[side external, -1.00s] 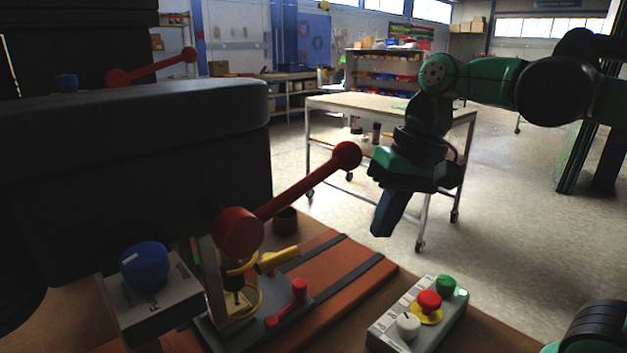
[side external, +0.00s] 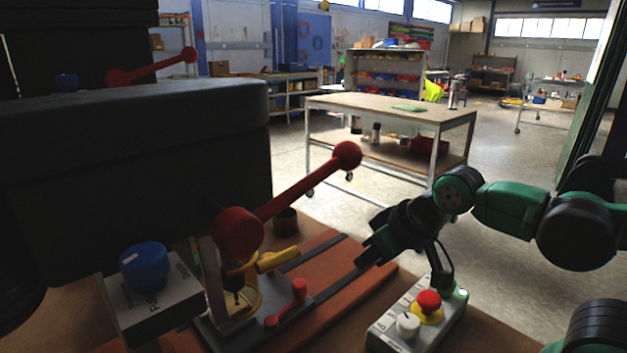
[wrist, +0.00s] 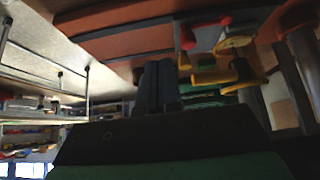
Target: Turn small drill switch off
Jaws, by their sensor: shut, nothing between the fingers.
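The drill (side external: 130,150) is a large dark machine at the left with a red ball-ended lever (side external: 305,185). A control box (side external: 385,335) at the front right carries a white knob (side external: 408,325) and a red button (side external: 429,301) on a yellow collar. A grey box (side external: 150,312) with a blue knob (side external: 146,268) sits below the drill. My gripper (side external: 368,258) is shut and empty, above and behind the control box, pointing left. Its fingers (wrist: 158,85) show in the wrist view, apart from the drill parts.
A yellow clamp handle (side external: 278,260) and a small red lever (side external: 290,303) stand on the drill's base plate beside an orange-brown slotted surface (side external: 335,285). A small brown cup (side external: 286,221) stands behind them. A wheeled table (side external: 400,112) is in the background.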

